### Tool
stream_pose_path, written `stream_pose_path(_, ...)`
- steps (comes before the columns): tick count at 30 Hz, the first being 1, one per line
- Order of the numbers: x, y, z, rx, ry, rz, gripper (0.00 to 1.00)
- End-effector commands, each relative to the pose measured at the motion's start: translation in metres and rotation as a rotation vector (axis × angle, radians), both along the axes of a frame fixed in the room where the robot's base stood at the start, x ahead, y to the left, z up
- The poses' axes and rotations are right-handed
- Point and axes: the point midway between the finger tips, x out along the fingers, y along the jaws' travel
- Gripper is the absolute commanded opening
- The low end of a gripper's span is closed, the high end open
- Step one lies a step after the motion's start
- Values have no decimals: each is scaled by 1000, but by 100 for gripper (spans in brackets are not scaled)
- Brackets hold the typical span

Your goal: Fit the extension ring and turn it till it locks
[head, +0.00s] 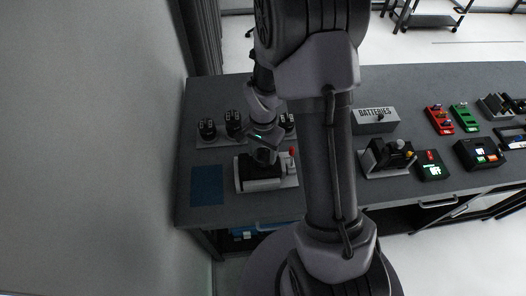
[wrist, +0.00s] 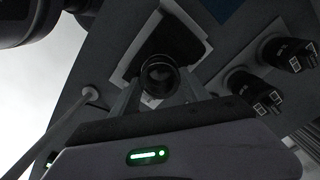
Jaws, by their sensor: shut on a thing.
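My gripper (head: 265,152) is low over a black camera-like body on a light base (head: 262,184) at the left of the table. In the wrist view its two fingers (wrist: 160,90) are shut on a dark round ring (wrist: 158,72), seen nearly end-on with a dark centre. The black body (wrist: 172,38) on its pale base lies right behind the ring. I cannot tell whether the ring touches the body or is seated in it. In the head view the ring is hidden by my gripper.
Several black lens-like cylinders (head: 207,129) stand on a pale tray behind the body. A blue mat (head: 207,185) lies to its left, empty. A red-topped stick (head: 292,152) stands close on the right. A batteries box (head: 375,121) and other devices are farther right.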

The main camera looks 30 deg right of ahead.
Motion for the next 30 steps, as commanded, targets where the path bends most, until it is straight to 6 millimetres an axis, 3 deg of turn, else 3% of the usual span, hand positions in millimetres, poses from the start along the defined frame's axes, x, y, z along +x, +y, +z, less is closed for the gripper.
stream_pose_path(30, 0, 0, -6, 0, 0, 0, 11)
